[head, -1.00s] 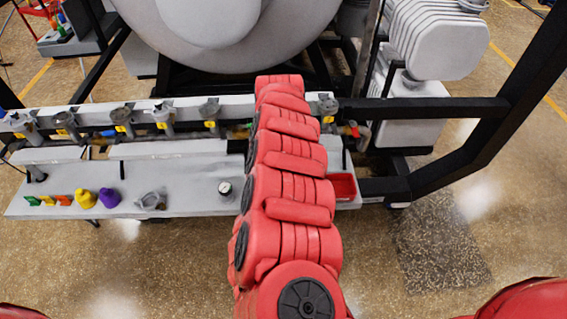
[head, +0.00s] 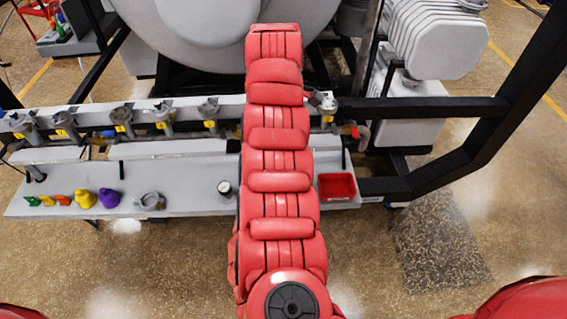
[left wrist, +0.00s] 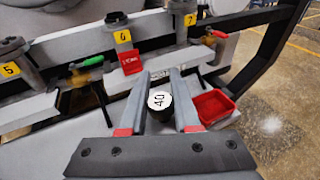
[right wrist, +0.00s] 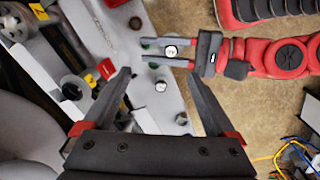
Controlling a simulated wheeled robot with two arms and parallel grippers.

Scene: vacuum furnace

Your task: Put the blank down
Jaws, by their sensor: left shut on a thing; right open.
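The blank (left wrist: 160,100) is a small dark cylinder with a white top marked 40. My left gripper (left wrist: 159,101) is shut on it. In the right wrist view the blank (right wrist: 171,51) shows between the left jaws, over or near the grey shelf's edge; I cannot tell its height. In the head view my own arm hides this gripper and the blank. A red tray (left wrist: 213,106) lies just right of the blank in the left wrist view and on the shelf's right end in the head view (head: 337,186). My right gripper (right wrist: 158,74) is open and empty.
The grey shelf (head: 185,178) holds a white-topped round piece (head: 225,188), a grey ring-shaped part (head: 149,200), purple (head: 109,197) and yellow (head: 84,199) pieces and small coloured clips. Numbered ports (left wrist: 123,37) line its back. A dark frame (head: 470,135) stands right.

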